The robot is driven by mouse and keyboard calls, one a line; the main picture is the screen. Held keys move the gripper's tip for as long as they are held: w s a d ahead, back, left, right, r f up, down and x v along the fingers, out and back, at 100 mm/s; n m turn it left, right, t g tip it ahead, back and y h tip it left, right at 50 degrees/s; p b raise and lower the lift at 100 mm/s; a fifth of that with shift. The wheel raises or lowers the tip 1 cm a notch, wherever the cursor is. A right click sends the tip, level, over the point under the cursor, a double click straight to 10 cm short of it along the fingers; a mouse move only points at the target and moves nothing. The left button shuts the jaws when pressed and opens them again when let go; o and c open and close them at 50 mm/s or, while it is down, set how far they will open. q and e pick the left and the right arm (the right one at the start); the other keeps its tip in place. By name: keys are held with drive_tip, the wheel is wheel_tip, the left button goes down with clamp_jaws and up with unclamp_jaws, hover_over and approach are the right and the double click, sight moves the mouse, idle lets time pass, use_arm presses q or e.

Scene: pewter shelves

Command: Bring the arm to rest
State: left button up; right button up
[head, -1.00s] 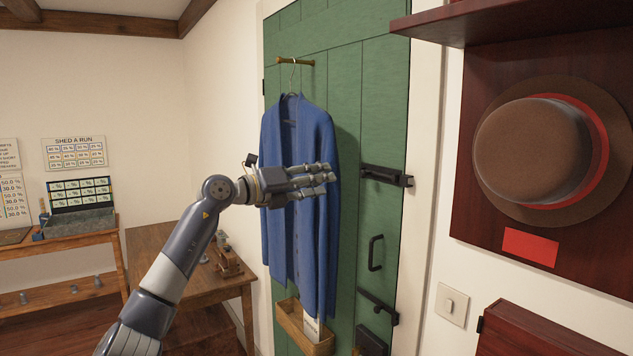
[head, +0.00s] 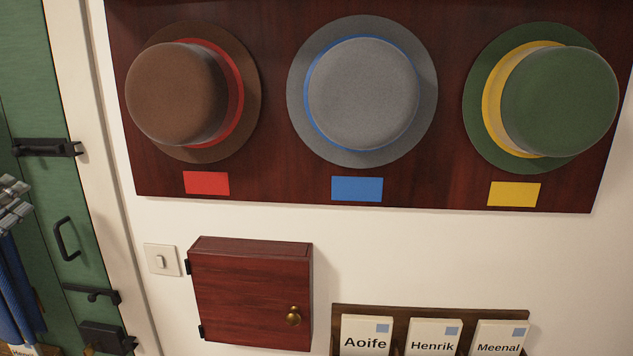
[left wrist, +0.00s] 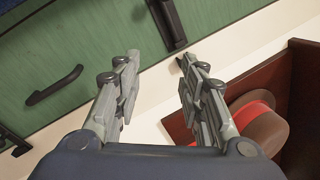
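My left gripper (head: 12,203) shows only in part at the left edge of the head view, in front of the green door. In the left wrist view its two fingers (left wrist: 155,80) stand apart with nothing between them, so it is open and empty. Beyond the fingers are the green door (left wrist: 90,60) and its white frame. The blue cardigan (head: 18,290) shows at the lower left of the head view, below the gripper and mostly cut off. My right gripper is in neither view.
Brown (head: 180,95), grey (head: 365,95) and green (head: 560,100) hats hang on a dark red board. Below are a light switch (head: 161,260), a small shut cabinet (head: 250,300) and a card rack (head: 430,312). The door has a black latch (head: 47,147) and handle (head: 65,240).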

use_arm(q)
drive_tip(key=s+d+f+n+g+y, duration=0.4)
drive_tip(key=f+n, duration=0.3)
drive_tip(key=f, duration=0.5)
drive_tip(key=s+d+f+n+g+y, duration=0.25)
drive_tip(key=d+f+n, duration=0.25)
drive_tip(key=f+n, duration=0.5)
drive_tip(key=s+d+f+n+g+y, duration=0.25)
drive_tip(key=s+d+f+n, duration=0.25)
drive_tip(key=f, duration=0.9)
drive_tip(key=s+d+f+n+g+h, duration=0.1)
drive_tip(key=s+d+f+g+h, duration=0.4)
drive_tip(key=s+d, duration=0.55)
drive_tip(key=s+d+f+g+h, duration=0.1)
drive_tip(key=s+d+f+g, duration=0.2)
drive_tip(key=s+d+f, duration=0.55)
wheel_tip(320, 180, down, 28)
drive_tip(key=s+d+g+b, duration=0.2)
drive_tip(key=b, duration=0.1)
drive_tip(key=s+a+f+b, duration=0.2)
drive_tip(key=s+a+f, duration=0.1)
drive_tip(key=s+f, duration=1.3)
drive_tip(key=shift+s+f+g, duration=0.4)
drive_tip(key=shift+f, duration=0.35)
